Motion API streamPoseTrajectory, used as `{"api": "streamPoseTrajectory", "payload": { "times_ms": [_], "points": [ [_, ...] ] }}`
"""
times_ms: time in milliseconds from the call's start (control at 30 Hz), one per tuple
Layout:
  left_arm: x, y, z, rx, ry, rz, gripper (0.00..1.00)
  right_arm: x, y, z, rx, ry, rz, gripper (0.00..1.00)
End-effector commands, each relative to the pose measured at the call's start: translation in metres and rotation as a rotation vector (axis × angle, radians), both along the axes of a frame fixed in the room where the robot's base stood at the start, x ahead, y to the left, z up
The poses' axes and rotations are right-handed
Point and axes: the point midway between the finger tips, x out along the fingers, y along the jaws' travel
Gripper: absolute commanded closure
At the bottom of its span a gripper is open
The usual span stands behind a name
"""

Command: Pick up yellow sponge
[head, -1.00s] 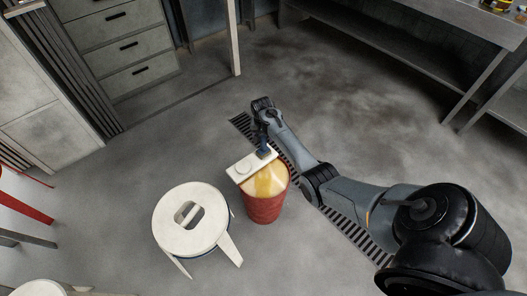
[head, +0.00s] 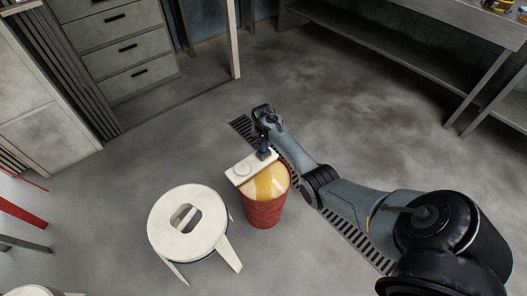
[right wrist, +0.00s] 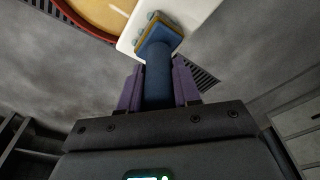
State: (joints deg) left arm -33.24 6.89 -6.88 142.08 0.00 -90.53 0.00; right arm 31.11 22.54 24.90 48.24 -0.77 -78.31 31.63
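No separate yellow sponge can be made out for certain. My right gripper (head: 264,149) is above the bucket's far side. In the right wrist view its purple fingers (right wrist: 157,84) are shut on a blue handle (right wrist: 158,78). Whether plate and bucket touch is unclear. My left gripper is out of view.
A round white stool (head: 187,222) stands close to the bucket's left. A floor grate (head: 345,226) runs under my right arm. Drawers (head: 120,50) stand at the back left, and a metal bench (head: 385,45) at the back right. The floor between them is open.

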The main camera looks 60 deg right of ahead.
Motion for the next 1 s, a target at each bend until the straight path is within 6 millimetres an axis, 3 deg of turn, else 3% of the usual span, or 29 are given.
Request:
{"api": "streamPoseTrajectory", "payload": {
  "times_ms": [33, 133, 667, 867, 1000],
  "points": [
    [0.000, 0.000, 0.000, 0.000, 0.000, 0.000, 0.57, 0.000, 0.000, 0.000, 0.000, 0.000, 0.000, 0.85],
    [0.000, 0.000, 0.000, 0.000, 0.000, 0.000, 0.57, 0.000, 0.000, 0.000, 0.000, 0.001, 0.000, 1.00],
    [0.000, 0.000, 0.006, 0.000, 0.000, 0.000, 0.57, 0.000, 0.000, 0.009, 0.000, 0.000, 0.000, 1.00],
    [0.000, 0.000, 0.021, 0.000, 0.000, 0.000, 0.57, 0.000, 0.000, 0.033, 0.000, -0.001, 0.000, 1.00],
    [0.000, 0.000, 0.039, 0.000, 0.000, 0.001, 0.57, 0.001, 0.000, 0.064, -0.002, -0.003, 0.000, 1.00]
  ]
}}
